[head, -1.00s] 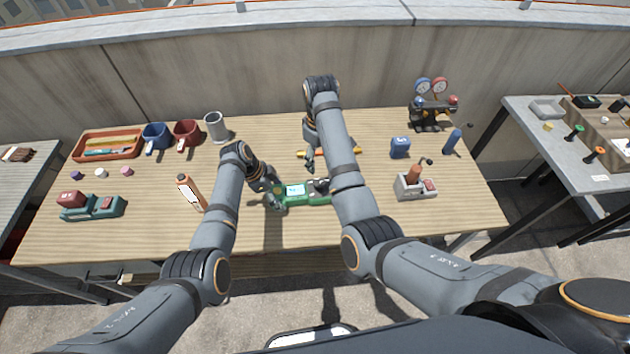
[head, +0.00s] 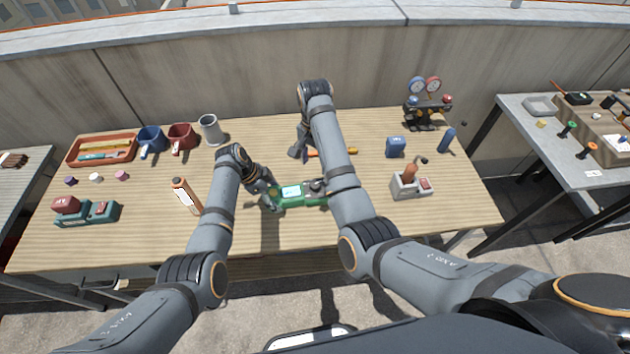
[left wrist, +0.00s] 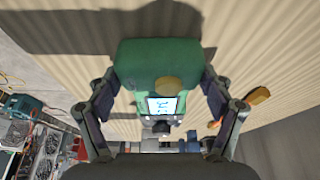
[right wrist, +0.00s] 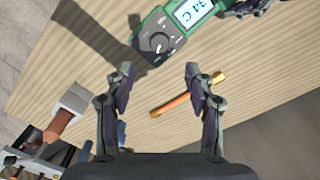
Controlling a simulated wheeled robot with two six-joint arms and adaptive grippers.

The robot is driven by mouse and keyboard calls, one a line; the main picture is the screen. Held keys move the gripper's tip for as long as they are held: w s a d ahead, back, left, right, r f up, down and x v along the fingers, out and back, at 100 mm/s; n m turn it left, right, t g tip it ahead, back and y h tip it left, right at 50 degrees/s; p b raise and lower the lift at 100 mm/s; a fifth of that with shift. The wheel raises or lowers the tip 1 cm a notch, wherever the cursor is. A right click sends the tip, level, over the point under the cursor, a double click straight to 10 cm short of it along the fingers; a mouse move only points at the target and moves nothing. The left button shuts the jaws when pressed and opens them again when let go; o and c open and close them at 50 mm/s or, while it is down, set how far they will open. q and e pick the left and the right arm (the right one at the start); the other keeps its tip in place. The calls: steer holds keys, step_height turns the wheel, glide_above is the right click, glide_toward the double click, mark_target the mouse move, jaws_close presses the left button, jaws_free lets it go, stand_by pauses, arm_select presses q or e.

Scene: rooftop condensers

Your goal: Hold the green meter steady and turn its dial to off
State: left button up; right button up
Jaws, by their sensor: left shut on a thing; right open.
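The green meter (head: 292,203) lies on the wooden table near the front middle. Its lit screen shows in the left wrist view, where my left gripper (left wrist: 160,85) is shut across the meter's body (left wrist: 155,54), one finger on each side. In the head view, my left gripper (head: 270,196) is at the meter's left end. The dark round dial (right wrist: 160,42) is on the meter's other end, with a pale pointer mark. My right gripper (right wrist: 159,72) is open and empty, apart from the dial. In the head view, my right gripper (head: 298,152) is behind the meter.
An orange and yellow tool (right wrist: 172,103) lies on the table near my right gripper. A grey box with a brown handle (head: 410,186) and a blue block (head: 396,147) stand to the right. Mugs stand behind.

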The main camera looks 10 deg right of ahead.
mark_target(315, 184)
step_height(315, 184, down, 10)
steer(key=shift+r, duration=0.1)
steer(key=shift+c, duration=0.2)
jaws_close()
